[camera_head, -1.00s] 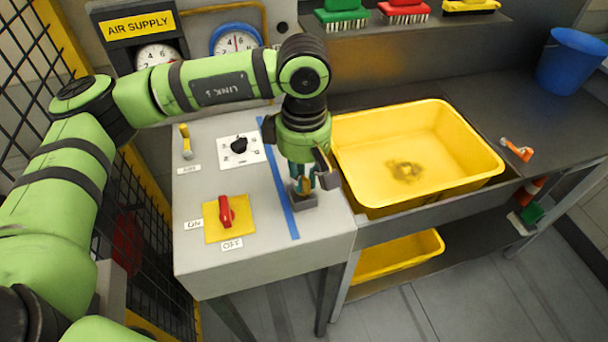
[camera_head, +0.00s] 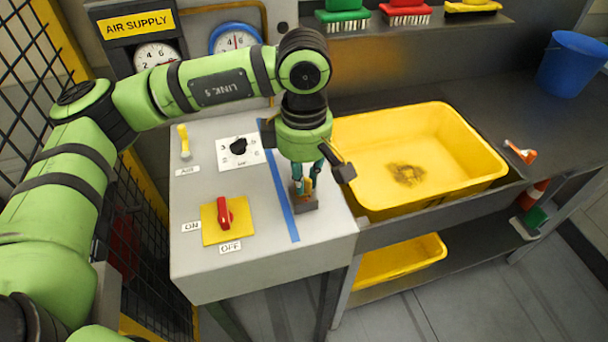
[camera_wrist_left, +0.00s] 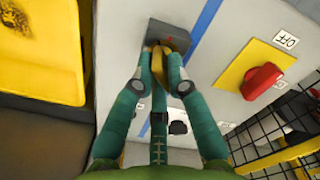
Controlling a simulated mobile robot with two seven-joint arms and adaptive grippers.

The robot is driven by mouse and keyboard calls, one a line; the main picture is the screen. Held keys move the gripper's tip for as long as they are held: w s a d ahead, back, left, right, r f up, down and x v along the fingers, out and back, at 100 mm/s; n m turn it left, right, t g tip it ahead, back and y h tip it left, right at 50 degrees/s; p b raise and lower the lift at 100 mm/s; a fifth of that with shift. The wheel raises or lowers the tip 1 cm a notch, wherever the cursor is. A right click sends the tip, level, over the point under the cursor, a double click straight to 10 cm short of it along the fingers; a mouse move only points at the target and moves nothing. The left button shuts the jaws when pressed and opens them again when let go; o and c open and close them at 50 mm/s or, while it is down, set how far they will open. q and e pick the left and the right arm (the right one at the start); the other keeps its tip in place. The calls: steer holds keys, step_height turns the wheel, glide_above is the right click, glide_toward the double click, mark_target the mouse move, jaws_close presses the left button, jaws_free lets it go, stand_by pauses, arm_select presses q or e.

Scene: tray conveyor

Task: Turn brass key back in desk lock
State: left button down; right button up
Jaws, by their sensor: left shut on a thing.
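The brass key (camera_head: 309,185) stands in a small grey lock block (camera_head: 304,205) on the top of the light grey desk, right of the blue stripe. In the left wrist view the brass key (camera_wrist_left: 159,66) shows between the fingers, with the lock block (camera_wrist_left: 168,36) just beyond the fingertips and a small red mark on it. My left gripper (camera_head: 303,188) points down over the lock and is shut on the key; its fingertips (camera_wrist_left: 160,62) also show in the wrist view. The fingers partly hide the key, so its exact angle is hard to read. My right gripper is not in view.
Left of the stripe are a red switch (camera_head: 225,213) on a yellow plate, a black dial (camera_head: 238,146) and a yellow lever (camera_head: 184,141). A yellow tub (camera_head: 480,180) sits close on the right. A mesh fence (camera_head: 30,100) stands left.

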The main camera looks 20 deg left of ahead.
arm_select(q)
steer(key=shift+n+b, duration=0.7)
steer(key=shift+n, duration=0.5)
